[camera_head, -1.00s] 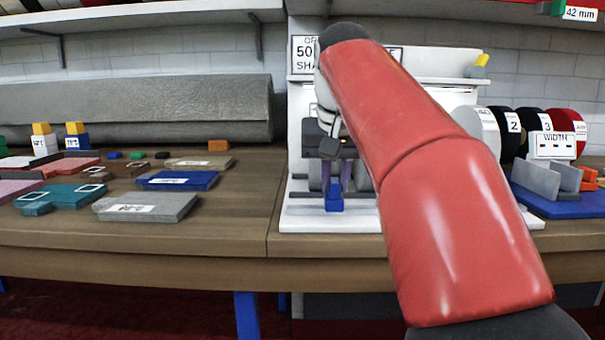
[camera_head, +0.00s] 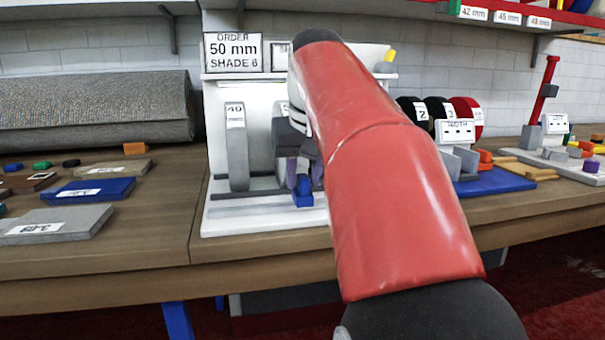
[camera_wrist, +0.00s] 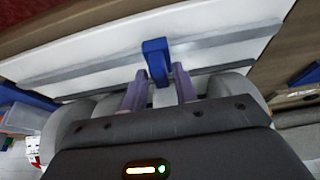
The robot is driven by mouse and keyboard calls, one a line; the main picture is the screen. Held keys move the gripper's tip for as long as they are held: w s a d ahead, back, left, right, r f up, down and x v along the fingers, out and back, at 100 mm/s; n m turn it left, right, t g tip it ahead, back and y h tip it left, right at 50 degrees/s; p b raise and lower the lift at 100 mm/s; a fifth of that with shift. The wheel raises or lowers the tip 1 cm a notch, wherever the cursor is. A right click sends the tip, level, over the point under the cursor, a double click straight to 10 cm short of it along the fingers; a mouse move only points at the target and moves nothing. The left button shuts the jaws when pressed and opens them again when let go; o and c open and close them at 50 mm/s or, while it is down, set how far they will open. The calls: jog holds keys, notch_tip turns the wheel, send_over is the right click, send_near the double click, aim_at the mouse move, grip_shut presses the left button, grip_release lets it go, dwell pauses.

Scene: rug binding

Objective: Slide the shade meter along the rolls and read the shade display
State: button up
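A white stand (camera_head: 222,100) on the bench holds upright grey rolls on a rail. One roll (camera_head: 238,150) is labelled 40; the roll to its right is mostly hidden by my gripper. A small blue block (camera_head: 303,199) stands low in front of the rolls, and the wrist view shows it (camera_wrist: 155,52) over a grey rail (camera_wrist: 205,44). I take it for the shade meter's grip. My gripper (camera_head: 303,178) has its two purple fingers on either side of the block, closed on it. The fingers also show in the wrist view (camera_wrist: 159,78). No shade display is legible; my arm covers the stand's right part.
An order sign (camera_head: 233,52) reads 50 mm, shade 6. Numbered black and red rolls (camera_head: 465,112) and a width display (camera_head: 457,131) stand to the right. Flat samples (camera_head: 90,190) and a long rolled rug (camera_head: 90,108) lie left. The bench front edge is clear.

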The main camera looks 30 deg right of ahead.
jog(key=shift+o, duration=0.7)
jog(key=d+p+v, duration=0.1)
jog(key=v, duration=0.6)
jog(key=shift+a+r+p, duration=0.35)
jog(key=shift+a+r, duration=0.05)
jog(key=shift+a, duration=0.15)
jog(key=shift+s, duration=0.1)
jog(key=s+a+f+n, duration=0.1)
jog(key=s+a+f, duration=0.3)
jog(key=f, duration=0.6)
jog(key=s+a+f+n+y, duration=0.1)
jog(key=s+a+f, duration=0.4)
jog(key=f, duration=0.5)
jog(key=s+a+f+n+t, duration=0.1)
jog(key=s+a+f, duration=0.3)
jog(key=f, duration=0.7)
jog(key=shift+s+a+n, duration=0.3)
jog(key=shift+s+a, duration=0.05)
jog(key=shift+a, duration=0.2)
